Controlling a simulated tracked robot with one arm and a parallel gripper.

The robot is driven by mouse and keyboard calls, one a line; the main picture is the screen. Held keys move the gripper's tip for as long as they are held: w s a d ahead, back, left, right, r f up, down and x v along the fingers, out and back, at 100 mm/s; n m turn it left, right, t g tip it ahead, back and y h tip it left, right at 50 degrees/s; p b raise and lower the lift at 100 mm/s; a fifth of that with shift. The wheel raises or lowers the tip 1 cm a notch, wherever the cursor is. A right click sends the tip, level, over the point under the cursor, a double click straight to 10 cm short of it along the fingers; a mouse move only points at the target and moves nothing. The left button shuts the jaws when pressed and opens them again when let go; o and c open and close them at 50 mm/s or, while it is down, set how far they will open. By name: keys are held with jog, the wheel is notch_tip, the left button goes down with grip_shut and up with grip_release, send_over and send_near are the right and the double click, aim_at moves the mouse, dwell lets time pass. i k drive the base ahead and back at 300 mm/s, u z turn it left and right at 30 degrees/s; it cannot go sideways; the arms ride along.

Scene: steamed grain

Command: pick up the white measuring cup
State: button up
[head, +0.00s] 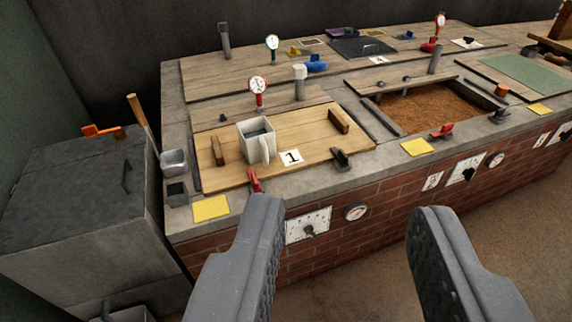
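The white measuring cup (257,141) stands upright on a wooden lid marked 1 (315,145), at the left front of the brick counter. Its handle faces the front and something dark shows inside it. My gripper (340,225) is open and empty, with two dark grey fingers spread wide at the bottom of the head view. The fingers are apart from the cup, which appears above and left of the gap between them.
Two wooden handles on the lid flank the cup. A red gauge (257,86) rises behind it, and a red lever (254,181) and a dark clamp (341,158) sit at the lid's front. A grain-filled pit (430,108) lies right. A grey cabinet (75,190) stands left.

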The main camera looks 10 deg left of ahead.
aim_at(256, 135)
jog(key=z, duration=0.2)
jog(key=k, duration=0.6)
jog(key=z, duration=0.5)
jog(key=i, duration=1.5)
jog(key=u, duration=0.85)
jog(key=i, duration=1.1)
jog(key=u, duration=0.9)
jog(key=i, duration=0.25)
jog(key=u, duration=0.15)
jog(key=k, duration=0.9)
jog(key=u, duration=0.15)
jog(key=i, duration=0.95)
jog(key=z, duration=0.05)
